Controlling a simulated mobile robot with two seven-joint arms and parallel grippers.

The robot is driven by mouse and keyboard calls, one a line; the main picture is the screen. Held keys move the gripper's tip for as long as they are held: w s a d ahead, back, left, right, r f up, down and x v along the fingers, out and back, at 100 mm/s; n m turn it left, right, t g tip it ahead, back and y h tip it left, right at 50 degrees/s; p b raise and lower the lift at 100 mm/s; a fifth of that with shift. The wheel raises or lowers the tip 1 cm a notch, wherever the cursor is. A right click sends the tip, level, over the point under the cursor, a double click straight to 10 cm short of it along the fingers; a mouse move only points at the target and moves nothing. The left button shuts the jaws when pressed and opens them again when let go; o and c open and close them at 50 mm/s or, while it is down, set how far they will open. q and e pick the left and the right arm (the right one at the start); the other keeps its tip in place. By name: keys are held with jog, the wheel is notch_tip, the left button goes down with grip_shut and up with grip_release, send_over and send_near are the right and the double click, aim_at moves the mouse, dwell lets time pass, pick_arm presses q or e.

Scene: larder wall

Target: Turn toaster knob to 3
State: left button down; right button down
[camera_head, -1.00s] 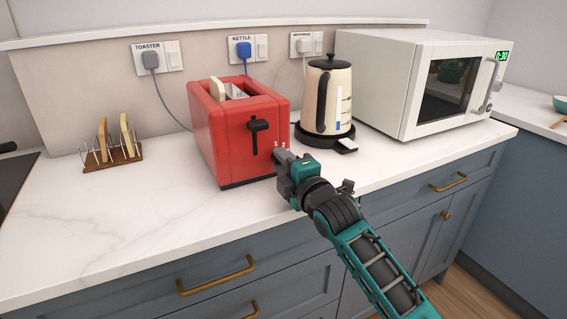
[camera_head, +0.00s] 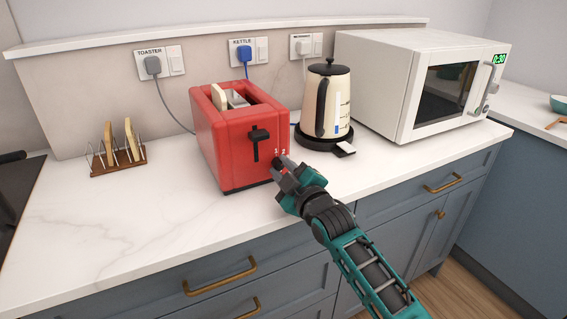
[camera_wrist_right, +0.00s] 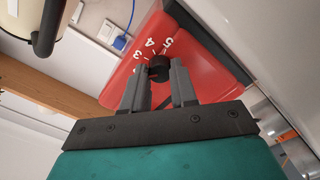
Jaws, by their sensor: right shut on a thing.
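The red toaster (camera_head: 230,145) stands on the counter with its lever (camera_head: 259,135) and knob side facing me. A slice of bread (camera_head: 218,98) sticks out of one slot. My right gripper (camera_head: 279,167) is at the lower right of the toaster's front. In the right wrist view its two fingers (camera_wrist_right: 160,82) are shut on the black round knob (camera_wrist_right: 159,67). White numbers 3, 4 and 5 show around the knob there. The gripper hides most of the dial in the head view, where 1 and 2 show. I cannot tell surely which number the knob points at. My left gripper is not in view.
A cream kettle (camera_head: 326,100) on its black base stands just right of the toaster, with a white microwave (camera_head: 400,75) beyond. A toast rack (camera_head: 118,158) stands at the left. The counter (camera_head: 110,225) is clear in front.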

jog(key=m+p, duration=0.1)
jog(key=m, duration=0.3)
jog(key=m+p, duration=0.1)
jog(key=m, duration=0.1)
jog(key=shift+m, duration=0.7)
jog(key=c, duration=0.9)
grip_release()
